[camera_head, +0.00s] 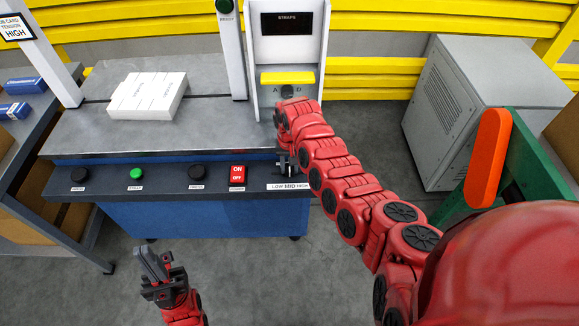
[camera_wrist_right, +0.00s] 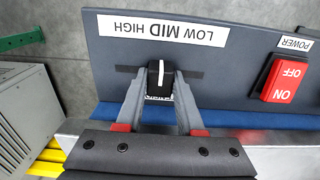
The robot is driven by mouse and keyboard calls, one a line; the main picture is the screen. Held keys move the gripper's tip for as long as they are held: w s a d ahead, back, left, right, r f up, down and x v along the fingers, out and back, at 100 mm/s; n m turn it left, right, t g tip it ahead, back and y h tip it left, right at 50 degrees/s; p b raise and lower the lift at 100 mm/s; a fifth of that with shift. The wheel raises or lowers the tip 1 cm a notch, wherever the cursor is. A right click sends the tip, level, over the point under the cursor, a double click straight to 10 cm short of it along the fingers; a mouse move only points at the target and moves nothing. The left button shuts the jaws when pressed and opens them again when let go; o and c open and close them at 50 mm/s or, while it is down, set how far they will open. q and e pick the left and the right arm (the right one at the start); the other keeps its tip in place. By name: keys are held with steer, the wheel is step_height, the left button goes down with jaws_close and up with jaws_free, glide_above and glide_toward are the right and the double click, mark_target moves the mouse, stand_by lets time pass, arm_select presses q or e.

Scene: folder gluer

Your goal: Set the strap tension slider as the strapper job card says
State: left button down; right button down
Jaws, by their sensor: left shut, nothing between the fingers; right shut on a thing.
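The job card (camera_head: 14,28) at the upper left reads tension HIGH. The slider's label strip (camera_head: 288,186), reading LOW MID HIGH, sits at the right end of the machine's front panel; it appears upside down in the right wrist view (camera_wrist_right: 163,30), with LOW on the right. The black slider knob (camera_wrist_right: 160,75), with a white line, stands near the middle of its dark slot, beside MID. My right gripper (camera_head: 286,163) is shut on this knob, one finger on each side. My left gripper (camera_head: 151,262) is shut and empty, low in front of the machine.
The red ON/OFF power switch (camera_head: 237,175) is left of the slider. A green button (camera_head: 136,173) and black knobs share the panel. A white stack (camera_head: 147,92) lies on the metal top. A grey cabinet (camera_head: 470,110) stands at right. The floor in front is clear.

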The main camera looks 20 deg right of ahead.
mark_target(302, 173)
steer(key=shift+s+d+r+p, duration=0.1)
steer(key=shift+d+p, duration=0.2)
steer(key=shift+d, duration=0.05)
steer(key=d, duration=0.1)
steer(key=s+d+p, duration=0.1)
steer(key=d, duration=0.1)
steer(key=shift+d, duration=0.3)
steer(key=c, duration=0.9)
jaws_free()
steer(key=o, duration=0.4)
steer(key=shift+d, duration=0.1)
